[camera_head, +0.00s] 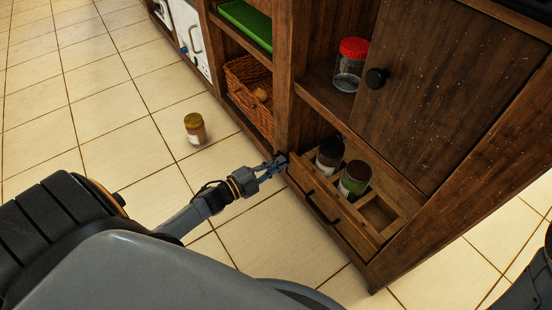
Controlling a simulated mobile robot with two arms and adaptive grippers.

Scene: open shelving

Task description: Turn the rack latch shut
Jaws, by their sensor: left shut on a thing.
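The wooden rack (347,232) sits low in the open shelving, with divided compartments and a dark bar handle (321,209) on its front. The rack latch (282,158) is a small dark piece at the rack's left end, beside the wooden post. My left gripper (275,165) reaches in from the left and is shut on the latch. Its fingers partly hide the latch, so its exact angle is unclear. My right gripper is out of view; only part of my right arm shows at the lower right.
Two dark-lidded jars, one (329,155) behind the other (355,179), stand in the rack. A red-lidded jar (350,64) stands on the shelf above, beside a knobbed door (450,85). A wicker basket (249,94) is left. A jar (195,128) stands on the open tiled floor.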

